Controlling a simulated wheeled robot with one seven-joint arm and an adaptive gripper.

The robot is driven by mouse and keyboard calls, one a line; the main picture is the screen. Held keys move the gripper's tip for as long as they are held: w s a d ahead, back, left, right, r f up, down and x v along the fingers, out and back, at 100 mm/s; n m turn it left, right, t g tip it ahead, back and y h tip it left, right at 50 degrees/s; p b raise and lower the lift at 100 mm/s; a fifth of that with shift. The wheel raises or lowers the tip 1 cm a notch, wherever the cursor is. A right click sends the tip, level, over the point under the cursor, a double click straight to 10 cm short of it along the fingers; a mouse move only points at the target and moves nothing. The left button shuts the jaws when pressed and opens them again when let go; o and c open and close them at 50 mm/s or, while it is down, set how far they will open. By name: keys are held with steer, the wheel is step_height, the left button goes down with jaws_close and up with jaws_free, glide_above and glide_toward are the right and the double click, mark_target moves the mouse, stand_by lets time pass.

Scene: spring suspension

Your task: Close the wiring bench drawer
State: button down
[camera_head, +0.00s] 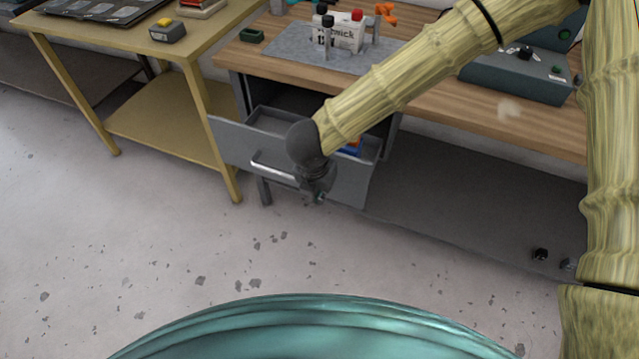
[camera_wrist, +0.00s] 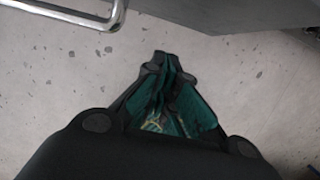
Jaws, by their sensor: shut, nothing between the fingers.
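The wiring bench drawer (camera_head: 235,137) is grey and stands pulled out below the wooden bench top. Its inside shows, with something blue and red at its right side. A bar handle (camera_head: 272,169) runs across the drawer front; its end also shows at the top left of the wrist view (camera_wrist: 95,20). My gripper (camera_head: 320,197) is shut and empty, in front of the drawer front and just right of the handle. In the wrist view my gripper's fingertips (camera_wrist: 160,62) meet above the floor, apart from the handle. My arm hides the middle of the drawer.
The wooden bench (camera_head: 440,105) carries a grey mat (camera_head: 290,45), a white box (camera_head: 345,30) and a dark device (camera_head: 515,75). A yellow table (camera_head: 130,37) stands at the left. Small dark objects (camera_head: 540,254) lie at the right. The floor before the drawer is clear.

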steer(key=w+d+f+p, duration=0.1)
steer(key=w+f, duration=0.2)
steer(key=w, duration=0.1)
steer(key=shift+w+d+f, duration=0.3)
steer(key=shift+w+f, duration=0.05)
steer(key=shift+f, duration=0.05)
